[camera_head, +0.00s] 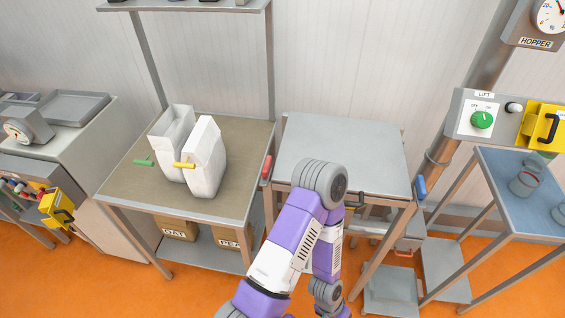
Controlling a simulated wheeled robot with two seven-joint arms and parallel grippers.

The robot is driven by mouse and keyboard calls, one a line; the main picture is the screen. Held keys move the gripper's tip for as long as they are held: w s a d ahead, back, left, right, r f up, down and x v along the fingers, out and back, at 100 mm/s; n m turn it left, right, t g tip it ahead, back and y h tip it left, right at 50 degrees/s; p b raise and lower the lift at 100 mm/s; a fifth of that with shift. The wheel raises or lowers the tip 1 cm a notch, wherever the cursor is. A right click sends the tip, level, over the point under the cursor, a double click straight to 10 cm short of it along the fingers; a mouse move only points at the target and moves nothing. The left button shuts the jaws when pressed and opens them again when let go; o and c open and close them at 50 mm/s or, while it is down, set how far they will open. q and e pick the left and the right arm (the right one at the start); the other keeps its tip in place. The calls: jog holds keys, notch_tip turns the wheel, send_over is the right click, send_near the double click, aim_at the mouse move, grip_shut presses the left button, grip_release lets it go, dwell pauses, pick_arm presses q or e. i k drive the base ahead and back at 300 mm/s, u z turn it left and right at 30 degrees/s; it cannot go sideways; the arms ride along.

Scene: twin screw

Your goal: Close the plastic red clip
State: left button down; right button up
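A small red clip (267,167) shows at the gap between the left worktable and the grey-topped table, at the grey table's left edge. It stands nearly upright, and I cannot tell whether it is open or shut. One of my purple and white arms rises from the bottom, bends near the grey table's front edge and runs back down, to the right of the red clip. Its gripper is not visible. My other gripper is not in view either.
Two white bags (207,163) stand on the left worktable (235,135), with a yellow clip (184,165) and a green clip (144,162) by them. A blue clip (421,187) is at the right edge of the grey table (340,150), whose visible top is clear.

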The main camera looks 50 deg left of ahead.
aim_at(266, 173)
jog(key=k, duration=0.8)
jog(key=u, duration=1.35)
jog(key=i, duration=0.5)
